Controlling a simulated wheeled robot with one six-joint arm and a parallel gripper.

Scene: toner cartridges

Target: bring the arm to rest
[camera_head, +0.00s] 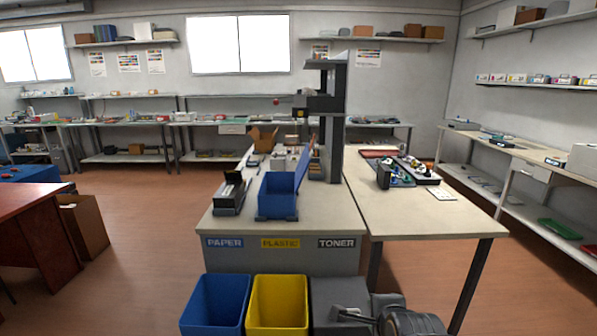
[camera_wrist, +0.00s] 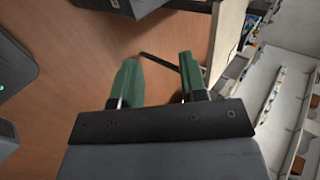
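My gripper shows in the wrist view (camera_wrist: 157,68). Its two green fingers stand well apart, with only brown floor and a thin dark bar visible between them. Nothing is held. In the head view, part of my grey arm shows low at the right of the bins, in front of the workbench; the fingers cannot be made out there.
A blue bin (camera_head: 215,305), a yellow bin (camera_head: 278,306) and a dark grey bin (camera_head: 335,290) stand before the labelled workbench (camera_head: 225,228). A side table (camera_head: 420,220) with a dark leg is at right. Open floor (camera_head: 140,230) lies left.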

